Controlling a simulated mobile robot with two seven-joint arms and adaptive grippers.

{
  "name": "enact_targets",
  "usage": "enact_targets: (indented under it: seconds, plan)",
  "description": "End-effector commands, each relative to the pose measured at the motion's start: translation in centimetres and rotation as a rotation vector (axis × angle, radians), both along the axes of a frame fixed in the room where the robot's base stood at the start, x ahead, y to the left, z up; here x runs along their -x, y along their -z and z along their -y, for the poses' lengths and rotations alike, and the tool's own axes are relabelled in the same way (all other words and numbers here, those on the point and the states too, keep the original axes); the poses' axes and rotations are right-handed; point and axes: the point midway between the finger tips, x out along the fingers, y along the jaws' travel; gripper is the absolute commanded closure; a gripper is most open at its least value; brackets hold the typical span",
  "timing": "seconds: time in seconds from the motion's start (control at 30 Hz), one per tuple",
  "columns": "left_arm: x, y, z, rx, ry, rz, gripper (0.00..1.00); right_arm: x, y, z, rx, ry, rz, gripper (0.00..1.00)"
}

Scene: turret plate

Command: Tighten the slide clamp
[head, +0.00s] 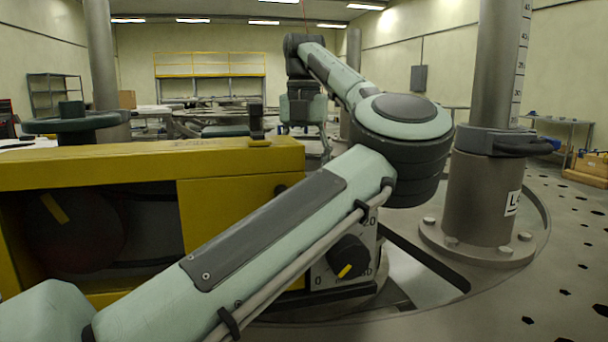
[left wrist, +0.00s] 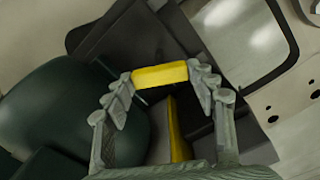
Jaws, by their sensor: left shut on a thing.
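My left gripper shows in the left wrist view (left wrist: 160,77) with its fingertips closed on the two ends of a short yellow bar (left wrist: 160,74). Dark parts lie around and below this bar. I cannot tell for sure that it is the slide clamp's handle. In the head view my left arm reaches up and away, and its gripper (head: 325,148) points down beyond the yellow housing's right end. The thing held there is hidden or too small to make out. My right gripper is in neither view.
The yellow housing (head: 235,205) fills the left, with a dark handwheel (head: 75,124) behind it. A dial knob (head: 349,257) with a yellow mark sits below my forearm. A steel column (head: 482,200) with a dark collar (head: 500,141) stands at the right.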

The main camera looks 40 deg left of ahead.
Motion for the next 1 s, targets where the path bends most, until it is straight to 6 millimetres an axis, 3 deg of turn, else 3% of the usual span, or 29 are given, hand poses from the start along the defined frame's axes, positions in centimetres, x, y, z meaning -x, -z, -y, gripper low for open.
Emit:
enact_targets:
  seconds: [1.0]
  plan:
    - [0.0,0.1,0.0,0.000,0.919,0.002,0.72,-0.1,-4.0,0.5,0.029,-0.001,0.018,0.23]
